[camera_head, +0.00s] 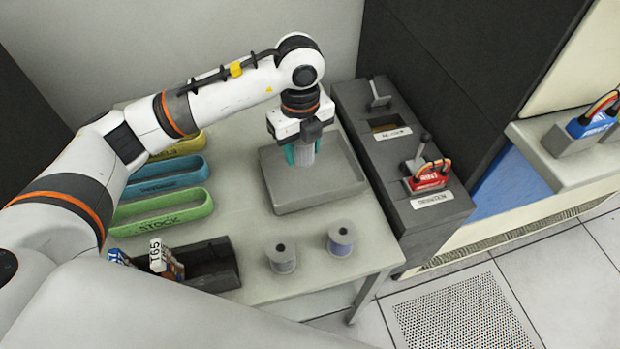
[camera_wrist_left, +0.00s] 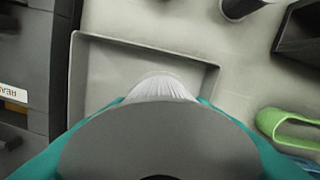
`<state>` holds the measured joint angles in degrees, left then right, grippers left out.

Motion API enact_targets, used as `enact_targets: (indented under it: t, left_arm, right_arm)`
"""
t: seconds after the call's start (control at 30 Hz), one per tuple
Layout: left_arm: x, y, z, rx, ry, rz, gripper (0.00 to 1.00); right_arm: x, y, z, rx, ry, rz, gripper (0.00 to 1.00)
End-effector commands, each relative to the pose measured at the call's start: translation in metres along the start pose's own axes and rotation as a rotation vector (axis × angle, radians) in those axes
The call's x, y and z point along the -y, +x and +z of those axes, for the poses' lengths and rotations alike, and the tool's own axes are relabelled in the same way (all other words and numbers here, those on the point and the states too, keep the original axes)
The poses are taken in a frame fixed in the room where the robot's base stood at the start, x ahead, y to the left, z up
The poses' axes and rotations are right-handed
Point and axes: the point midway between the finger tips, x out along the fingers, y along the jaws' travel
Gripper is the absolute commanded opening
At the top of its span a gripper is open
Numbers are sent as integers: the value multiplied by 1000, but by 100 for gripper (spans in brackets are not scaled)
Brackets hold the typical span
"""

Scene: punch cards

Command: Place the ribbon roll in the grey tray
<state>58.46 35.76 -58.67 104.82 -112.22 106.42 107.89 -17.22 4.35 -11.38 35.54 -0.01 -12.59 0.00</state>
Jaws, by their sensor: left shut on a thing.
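My left gripper (camera_head: 304,154) is over the grey tray (camera_head: 345,181), its teal fingers pointing down and shut on a ribbon roll (camera_head: 305,151). In the left wrist view the roll's grey end disc (camera_wrist_left: 160,140) fills the lower middle, with white ribbon (camera_wrist_left: 160,87) beyond it and teal fingers on both sides. The tray (camera_wrist_left: 90,78) shows behind the roll in that view and its visible floor is empty. I cannot tell whether the roll touches the tray floor. My right gripper is not in view.
Two other rolls (camera_head: 282,258) (camera_head: 341,238) stand near the table's front edge. Green (camera_head: 160,212), blue (camera_head: 165,178) and yellow (camera_head: 180,147) trays lie left. A dark card box (camera_head: 215,264) sits front left. A dark grey unit with levers (camera_head: 400,165) borders the tray's right.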

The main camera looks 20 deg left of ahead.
Motion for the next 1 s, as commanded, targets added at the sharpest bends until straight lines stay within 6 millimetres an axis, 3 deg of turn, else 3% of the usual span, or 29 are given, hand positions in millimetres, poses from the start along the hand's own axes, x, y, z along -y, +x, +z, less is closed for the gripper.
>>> enact_targets:
  t: [0.2,0.5,0.9,1.0]
  left_arm:
    - [2,16,-5,-1,-162,-3,20]
    - [2,64,-5,-1,-168,-3,20]
    - [2,106,-4,-1,-165,-3,20]
    - [2,108,-5,-2,-164,-1,20]
  right_arm:
    - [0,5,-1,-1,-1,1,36]
    - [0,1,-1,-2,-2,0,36]
    - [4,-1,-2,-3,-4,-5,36]
    - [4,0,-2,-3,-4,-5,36]
